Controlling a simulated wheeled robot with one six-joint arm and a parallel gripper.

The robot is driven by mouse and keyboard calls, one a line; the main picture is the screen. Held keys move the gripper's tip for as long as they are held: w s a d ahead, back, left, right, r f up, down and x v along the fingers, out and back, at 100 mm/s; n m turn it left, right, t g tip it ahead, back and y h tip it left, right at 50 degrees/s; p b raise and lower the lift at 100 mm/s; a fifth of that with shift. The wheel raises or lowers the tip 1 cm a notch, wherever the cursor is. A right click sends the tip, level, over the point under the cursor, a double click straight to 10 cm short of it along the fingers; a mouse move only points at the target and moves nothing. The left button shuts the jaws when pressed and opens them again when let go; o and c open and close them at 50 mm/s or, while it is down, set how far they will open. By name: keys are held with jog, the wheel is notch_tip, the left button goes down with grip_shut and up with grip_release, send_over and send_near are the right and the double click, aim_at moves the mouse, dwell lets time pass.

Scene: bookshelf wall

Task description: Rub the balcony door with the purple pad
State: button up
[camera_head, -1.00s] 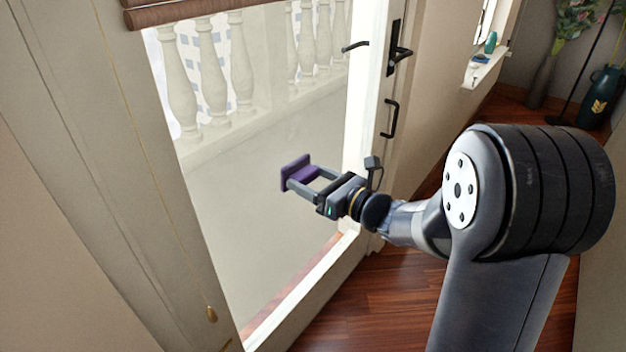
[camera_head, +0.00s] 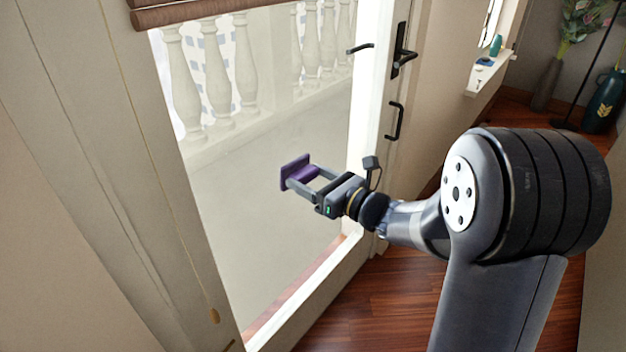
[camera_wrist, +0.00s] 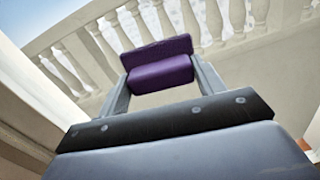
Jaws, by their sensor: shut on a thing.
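The purple pad (camera_head: 296,172) is a flat plate with a thicker grip block behind it. My gripper (camera_head: 303,178) is shut on the grip block and holds the pad in front of the balcony door's glass (camera_head: 240,200). The wrist view shows the pad (camera_wrist: 158,48) between the two fingers (camera_wrist: 162,75). The balcony door has a pale frame and dark handles (camera_head: 402,55). I cannot tell whether the pad's face touches the glass.
A stone balustrade (camera_head: 215,80) stands outside beyond the glass. A rolled brown blind (camera_head: 190,10) hangs at the top of the door. A windowsill (camera_head: 488,72) with small items and vases (camera_head: 603,100) is at the right, with wooden floor (camera_head: 370,300) below.

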jog(key=shift+w+a, duration=0.25)
jog(key=shift+a, duration=0.05)
